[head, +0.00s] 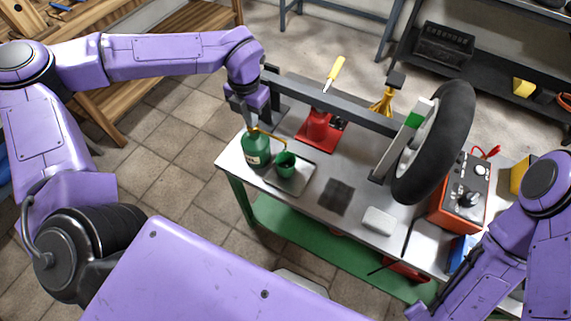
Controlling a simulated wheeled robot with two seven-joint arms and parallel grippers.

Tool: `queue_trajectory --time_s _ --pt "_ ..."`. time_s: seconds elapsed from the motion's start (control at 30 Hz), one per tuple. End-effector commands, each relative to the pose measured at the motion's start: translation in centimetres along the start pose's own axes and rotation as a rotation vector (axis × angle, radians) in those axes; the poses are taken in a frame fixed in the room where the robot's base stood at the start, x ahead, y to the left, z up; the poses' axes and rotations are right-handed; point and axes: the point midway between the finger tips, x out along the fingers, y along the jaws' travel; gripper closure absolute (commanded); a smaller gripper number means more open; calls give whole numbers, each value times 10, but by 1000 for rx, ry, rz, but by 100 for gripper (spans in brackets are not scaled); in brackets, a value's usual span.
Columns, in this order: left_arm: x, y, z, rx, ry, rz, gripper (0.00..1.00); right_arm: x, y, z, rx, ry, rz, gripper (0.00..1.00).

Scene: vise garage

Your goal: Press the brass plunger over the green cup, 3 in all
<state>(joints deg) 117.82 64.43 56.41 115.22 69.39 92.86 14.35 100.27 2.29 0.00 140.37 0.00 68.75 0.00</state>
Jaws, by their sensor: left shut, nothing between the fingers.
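A green pump bottle (255,150) with a pale label stands near the left end of the workbench. Its thin brass spout (270,134) reaches right, over the green cup (286,164). The cup stands upright on a small grey tray (289,188). My left gripper (244,122) is shut and empty, pointing down right at the top of the bottle. It hides the plunger head, so I cannot tell whether it touches it. My right arm comes in at lower right, with its gripper outside the view.
On the bench (330,170) are a red jack (318,127) with a yellow handle, a wheel (440,140) on a stand, an orange-red control box (462,195), a dark pad (336,196) and a pale block (379,220). A dark beam (340,108) runs along the back.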

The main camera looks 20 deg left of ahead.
Motion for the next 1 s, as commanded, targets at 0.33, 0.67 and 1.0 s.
queue_trajectory --time_s 0.33,0.67,1.0 --pt "1 0 -2 0 6 0 100 -2 0 -1 0 0 0 57" --pt "-24 0 -1 0 5 0 100 -23 2 -10 0 0 0 57" --pt "-26 0 -1 0 3 0 100 -24 2 -10 0 0 0 57"
